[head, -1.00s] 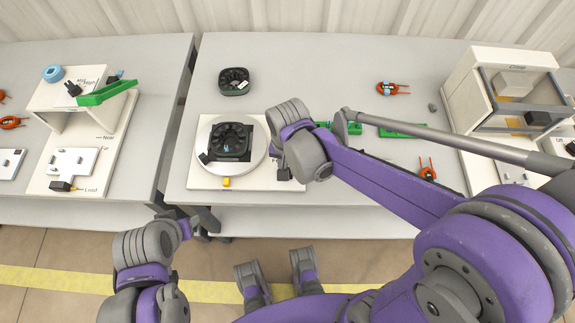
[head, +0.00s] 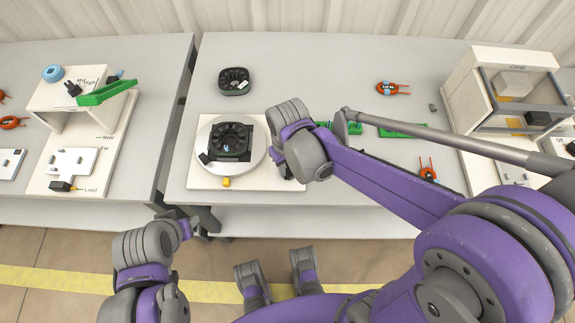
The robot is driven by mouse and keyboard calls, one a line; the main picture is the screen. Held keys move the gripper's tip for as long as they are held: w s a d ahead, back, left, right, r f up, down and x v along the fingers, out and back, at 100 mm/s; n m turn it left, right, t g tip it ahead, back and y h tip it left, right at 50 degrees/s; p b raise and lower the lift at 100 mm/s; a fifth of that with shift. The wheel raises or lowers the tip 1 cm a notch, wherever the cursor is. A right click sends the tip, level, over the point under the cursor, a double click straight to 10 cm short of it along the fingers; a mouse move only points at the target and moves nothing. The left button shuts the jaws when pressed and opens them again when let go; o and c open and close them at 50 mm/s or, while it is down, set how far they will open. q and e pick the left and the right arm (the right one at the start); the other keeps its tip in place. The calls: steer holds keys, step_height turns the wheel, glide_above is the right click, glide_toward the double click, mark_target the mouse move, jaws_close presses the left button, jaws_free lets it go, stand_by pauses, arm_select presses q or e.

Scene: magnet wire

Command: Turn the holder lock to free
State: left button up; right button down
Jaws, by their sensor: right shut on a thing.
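The holder is a white board (head: 205,182) with a round pale turntable (head: 208,131) at the front of the middle table. A black fan-like part (head: 230,141) sits on the turntable. A small yellow piece (head: 226,183) is at the board's front edge. My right gripper (head: 279,158) is low at the board's right side, shut on what seems to be the holder lock. My own wrist hides the lock and most of the fingers. My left gripper (head: 188,228) is in front of the table gap, away from the holder; its jaws are too small to read.
A second black fan part (head: 234,81) lies behind the holder. Orange-red tools (head: 391,88) and green pieces (head: 402,131) lie to the right. A white open-front cabinet (head: 505,91) stands at the right. The left table holds a white stand (head: 60,96).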

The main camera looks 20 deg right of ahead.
mark_target(287, 169)
steer(key=shift+n, duration=0.3)
steer(key=c, duration=0.7)
jaws_free()
step_height(287, 169, up, 11)
steer(key=shift+f+p, duration=0.1)
steer(key=shift+p, duration=0.9)
steer(key=shift+s+d+r+m+t+p, duration=0.65)
steer(key=shift+s+d+r+t+p, duration=0.2)
steer(key=shift+s+d+p, duration=0.45)
steer(key=shift+s+d+r+m+t+p, duration=0.7)
steer(key=shift+s+d+t+p, duration=0.25)
steer(key=shift+s+d+p, duration=0.3)
steer(key=shift+s+d+r+m+t+p, duration=0.65)
steer(key=shift+s+d+r+t+p, duration=0.2)
steer(key=shift+s+d+p, duration=0.45)
